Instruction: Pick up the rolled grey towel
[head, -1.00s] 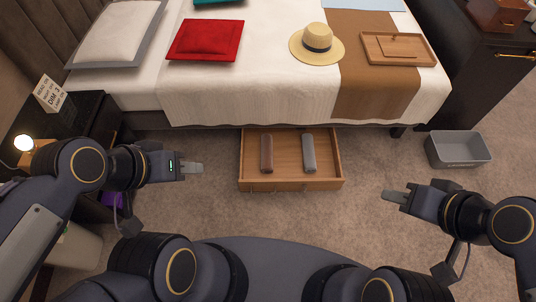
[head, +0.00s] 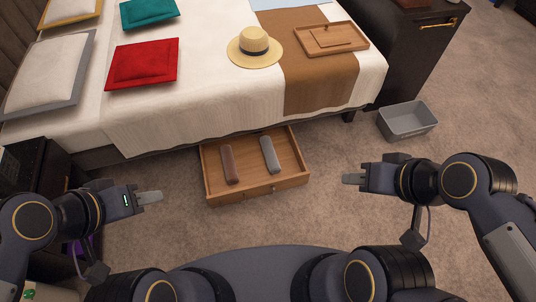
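The rolled grey towel (head: 270,155) lies in the right half of an open wooden drawer (head: 258,192) under the bed. A rolled brown towel (head: 230,165) lies to its left in the same drawer, apart from it. My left gripper (head: 158,197) is to the left of the drawer, well away from the towel and touching nothing. My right gripper (head: 345,179) is to the right of the drawer, also clear of it. The fingers of each gripper overlap from this angle, so I cannot tell whether they are open or shut.
The bed (head: 215,98) overhangs the drawer's back. It holds a straw hat (head: 254,47), a red cushion (head: 143,64) and a wooden tray (head: 345,45). A grey bin (head: 407,120) stands right on the carpet, near a dark cabinet (head: 412,55). Carpet around the drawer's front is clear.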

